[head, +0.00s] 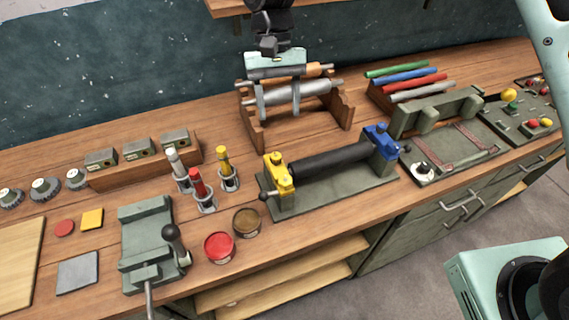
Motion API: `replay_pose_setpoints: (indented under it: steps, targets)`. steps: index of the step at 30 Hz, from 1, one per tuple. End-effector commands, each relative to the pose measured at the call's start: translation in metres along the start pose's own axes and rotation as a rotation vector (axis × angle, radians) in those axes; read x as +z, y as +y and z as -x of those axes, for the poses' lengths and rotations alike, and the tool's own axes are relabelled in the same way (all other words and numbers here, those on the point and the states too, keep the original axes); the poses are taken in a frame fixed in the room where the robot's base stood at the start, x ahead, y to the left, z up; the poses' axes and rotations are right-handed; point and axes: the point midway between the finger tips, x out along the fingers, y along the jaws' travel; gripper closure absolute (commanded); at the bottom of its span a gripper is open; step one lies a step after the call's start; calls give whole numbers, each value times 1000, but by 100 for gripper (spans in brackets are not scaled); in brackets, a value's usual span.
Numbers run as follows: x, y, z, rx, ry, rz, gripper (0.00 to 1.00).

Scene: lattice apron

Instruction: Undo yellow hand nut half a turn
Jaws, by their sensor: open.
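The yellow hand nut (273,159) appears to be the top part of the yellow end block (281,180), on the left of a grey-green fixture (330,195). Its fine shape is too small to tell. A black roller (330,158) runs from the yellow block to a matching blue end block (381,143). My gripper (278,112) hangs fingers down above and behind the yellow block, in front of the roller rack. Its two fingers are apart, with nothing clearly held between them. It is clear of the yellow nut in the picture.
A wooden rack (340,108) with rollers stands behind the fixture. Capped tubes (226,170) in holders and two open tins (219,247) are at its left. A grey-green press (450,135) is at its right. An overhead shelf edge (225,7) shows at the top.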

Motion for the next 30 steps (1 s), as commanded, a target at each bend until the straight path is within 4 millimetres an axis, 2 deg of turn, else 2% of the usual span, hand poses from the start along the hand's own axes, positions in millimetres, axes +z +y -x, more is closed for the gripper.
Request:
replay_pose_setpoints:
  steps: [18,24,30]
  targets:
    - [3,0,-122,2,-4,2,47]
    - [2,0,-148,2,-2,2,47]
    - [1,0,-158,0,0,1,47]
